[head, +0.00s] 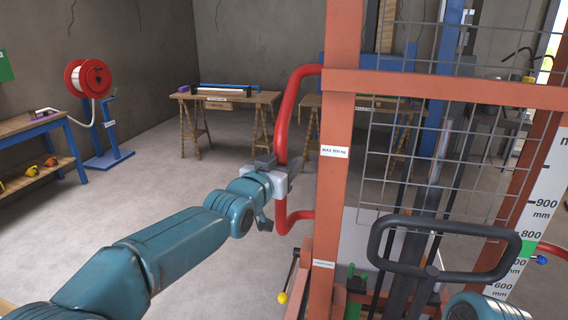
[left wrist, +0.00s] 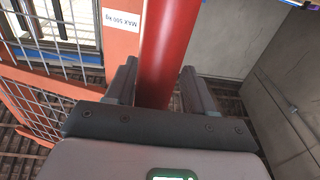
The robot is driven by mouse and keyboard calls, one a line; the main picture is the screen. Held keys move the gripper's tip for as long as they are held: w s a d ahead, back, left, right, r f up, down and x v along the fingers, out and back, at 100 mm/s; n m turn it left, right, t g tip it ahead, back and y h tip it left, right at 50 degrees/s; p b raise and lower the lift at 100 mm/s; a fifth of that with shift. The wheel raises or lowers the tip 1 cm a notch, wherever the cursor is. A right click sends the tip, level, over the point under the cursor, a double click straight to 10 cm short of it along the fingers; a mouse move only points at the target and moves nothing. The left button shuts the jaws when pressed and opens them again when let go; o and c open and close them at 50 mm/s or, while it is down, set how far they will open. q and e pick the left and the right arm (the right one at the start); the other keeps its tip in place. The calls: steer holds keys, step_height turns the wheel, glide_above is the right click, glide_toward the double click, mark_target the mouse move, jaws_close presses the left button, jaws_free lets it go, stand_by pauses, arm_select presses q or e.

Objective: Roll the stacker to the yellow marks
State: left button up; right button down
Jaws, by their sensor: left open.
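The stacker (head: 339,200) stands close in front at the right, an orange frame with wire mesh and a "MAX 500 kg" label. Its red side handle (head: 281,130) bows out to the left. My left gripper (head: 279,167) is at the upright part of this handle. In the left wrist view the red bar (left wrist: 168,40) runs between the two open fingers (left wrist: 158,88); I cannot tell whether they touch it. A black loop handle (head: 440,273) is on the stacker's near side. A teal part of my right arm (head: 485,306) shows at the bottom right; its gripper is out of view. No yellow marks show.
A trestle table (head: 262,98) stands at the back. A blue-legged bench (head: 45,123) and a red hose reel (head: 88,78) are at the left. A yellow-knobbed lever (head: 283,297) sticks out low on the stacker. The concrete floor (head: 165,190) left of the stacker is clear.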

arm_select(q)
steer(key=shift+d+r, duration=0.1)
steer(key=shift+d, duration=0.05)
steer(key=shift+s+a, duration=0.15)
steer(key=shift+a, duration=0.1)
steer(key=b+v, duration=0.6)
steer(key=v, duration=1)
steer(key=shift+d, duration=0.2)
